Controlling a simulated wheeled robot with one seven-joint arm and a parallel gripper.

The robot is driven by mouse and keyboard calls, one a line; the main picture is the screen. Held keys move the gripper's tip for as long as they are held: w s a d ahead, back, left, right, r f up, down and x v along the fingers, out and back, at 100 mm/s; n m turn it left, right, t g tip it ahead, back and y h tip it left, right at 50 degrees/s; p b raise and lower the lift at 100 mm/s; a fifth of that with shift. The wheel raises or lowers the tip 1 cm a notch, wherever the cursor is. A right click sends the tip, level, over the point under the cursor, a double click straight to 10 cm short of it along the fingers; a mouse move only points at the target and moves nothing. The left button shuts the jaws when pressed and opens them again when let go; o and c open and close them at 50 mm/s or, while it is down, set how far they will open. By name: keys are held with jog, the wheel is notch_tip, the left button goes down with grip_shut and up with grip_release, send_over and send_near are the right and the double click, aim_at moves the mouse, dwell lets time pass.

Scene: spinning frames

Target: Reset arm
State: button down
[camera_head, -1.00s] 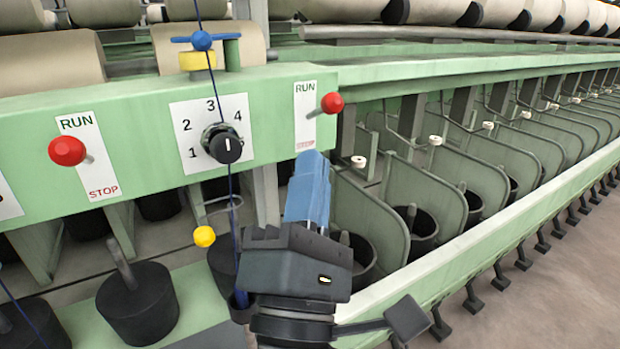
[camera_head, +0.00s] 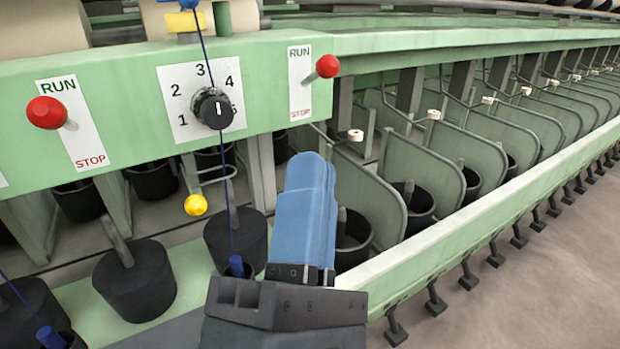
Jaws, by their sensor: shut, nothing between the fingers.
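My gripper (camera_head: 312,160) has blue fingers pressed together above a dark grey body. It points up and away at the lower middle of the head view, with nothing held. It appears in front of the spindle bays, right of a blue thread (camera_head: 222,165) that runs down to a dark spindle pot (camera_head: 237,245). The fingertips show just below the right RUN/STOP plate (camera_head: 300,85). I cannot tell how far they are from the frame behind.
The green rail (camera_head: 130,120) carries a black numbered dial (camera_head: 214,108) and red knobs (camera_head: 47,112) (camera_head: 327,66). A yellow knob (camera_head: 196,205) hangs left of the thread. Green dividers (camera_head: 440,190) line the right. Bare floor (camera_head: 530,290) lies at lower right.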

jog(key=s+d+f+m+g+y, duration=0.2)
jog(key=s+d+f+m+g, duration=0.3)
jog(key=f, duration=0.6)
jog(key=d+f+m+g+y, duration=0.25)
jog(key=d+f, duration=0.35)
jog(key=f, duration=0.6)
jog(key=s+d+f+m+g+h, duration=0.1)
jog(key=s+d+m, duration=0.5)
jog(key=s+m, duration=0.2)
jog(key=s+d+f+m+g+h, duration=0.1)
jog(key=s+d+m+h, duration=0.1)
jog(key=s+d+m, duration=0.4)
jog(key=s+m, duration=0.2)
jog(key=s, duration=0.2)
jog(key=shift+s+g, duration=0.35)
jog(key=shift+s, duration=0.05)
